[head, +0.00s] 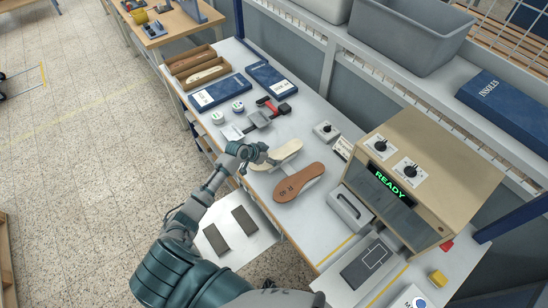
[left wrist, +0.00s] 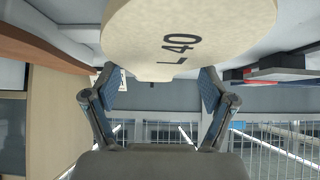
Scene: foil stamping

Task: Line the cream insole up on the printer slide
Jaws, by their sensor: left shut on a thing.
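The cream insole (head: 284,152) is at the middle of the bench, just behind the brown insole. My left gripper (head: 268,158) is shut on its near left end; I cannot tell whether the insole touches the bench. In the left wrist view the cream insole (left wrist: 190,38) shows its "L40" mark, with my left gripper's fingers (left wrist: 155,84) on either side of its end. The printer slide (head: 342,289) sticks out at the front of the beige printer (head: 428,165), bearing a dark pad with white outlines, and no insole lies on it. My right gripper is not in view.
The brown insole (head: 300,183) lies between the cream insole and the printer. A grey handled block (head: 350,211) stands beside the printer. A small knob box (head: 326,131), blue boxes (head: 220,92) and tools (head: 266,114) lie farther back. The printer display reads READY.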

